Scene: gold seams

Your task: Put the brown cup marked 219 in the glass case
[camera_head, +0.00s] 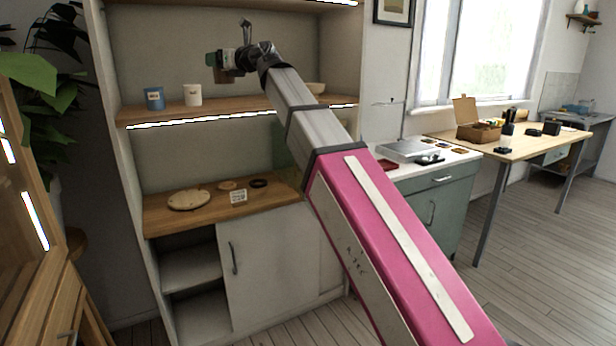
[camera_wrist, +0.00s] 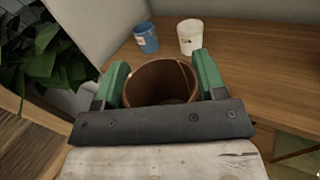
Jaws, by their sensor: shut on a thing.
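A brown cup (camera_wrist: 161,82) is between the two green fingers of my gripper (camera_wrist: 161,84) in the wrist view, with its open top showing. My gripper is shut on it. In the head view my gripper (camera_head: 212,62) holds the cup (camera_head: 222,75) in front of the cabinet's upper shelf, above shelf level. No 219 mark can be read on the cup. A wooden case with lit strips (camera_head: 22,200), which may be the glass case, stands at the left edge of the head view. Its inside is mostly out of view.
A blue cup (camera_head: 154,98) and a white cup (camera_head: 192,95) stand on the upper shelf (camera_head: 240,104). The lower shelf holds a round board (camera_head: 188,199) and a small card (camera_head: 238,196). A leafy plant (camera_head: 50,110) is at left.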

